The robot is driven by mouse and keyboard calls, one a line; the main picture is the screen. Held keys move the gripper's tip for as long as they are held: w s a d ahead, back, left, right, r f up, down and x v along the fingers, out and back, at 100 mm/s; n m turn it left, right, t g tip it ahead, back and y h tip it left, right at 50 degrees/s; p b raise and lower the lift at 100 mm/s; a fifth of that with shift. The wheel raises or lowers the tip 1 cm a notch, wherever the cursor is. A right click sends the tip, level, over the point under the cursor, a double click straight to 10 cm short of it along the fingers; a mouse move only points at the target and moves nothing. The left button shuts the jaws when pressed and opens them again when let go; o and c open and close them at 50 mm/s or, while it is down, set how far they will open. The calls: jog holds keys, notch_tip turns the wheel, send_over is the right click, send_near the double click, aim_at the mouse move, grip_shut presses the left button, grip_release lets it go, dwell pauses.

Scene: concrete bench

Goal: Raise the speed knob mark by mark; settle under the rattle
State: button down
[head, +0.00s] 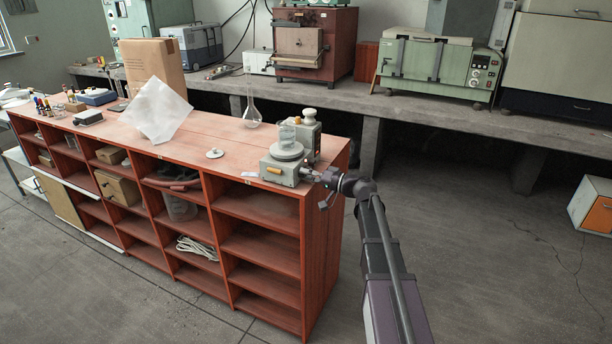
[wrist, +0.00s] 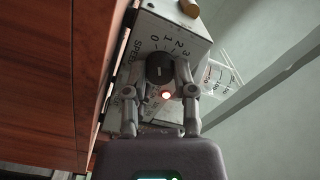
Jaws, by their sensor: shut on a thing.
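The stirrer (head: 284,171), a grey-green box with a round pale top plate, stands at the right end of the red bench. A clear beaker (head: 287,137) is on its plate; the beaker also shows in the wrist view (wrist: 222,78). In the wrist view the black speed knob (wrist: 158,67) sits on the white panel marked SPEED, with numbers 0 to 3 around it. My gripper (wrist: 160,84) is closed on the knob, a finger at each side. Which number the knob points to is unclear.
A grey device (head: 305,137) with a pale top knob stands close behind the stirrer. A small white lidded disc (head: 215,153), a flask (head: 252,115) and a clear sheet (head: 155,110) are farther left.

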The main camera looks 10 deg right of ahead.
jog(key=m, duration=0.6)
jog(key=shift+m, duration=0.3)
jog(key=m, duration=0.3)
jog(key=shift+w+m, duration=0.1)
jog(key=shift+m, duration=1.9)
jog(key=shift+c, duration=2.2)
grip_release()
jog(key=v, duration=1.2)
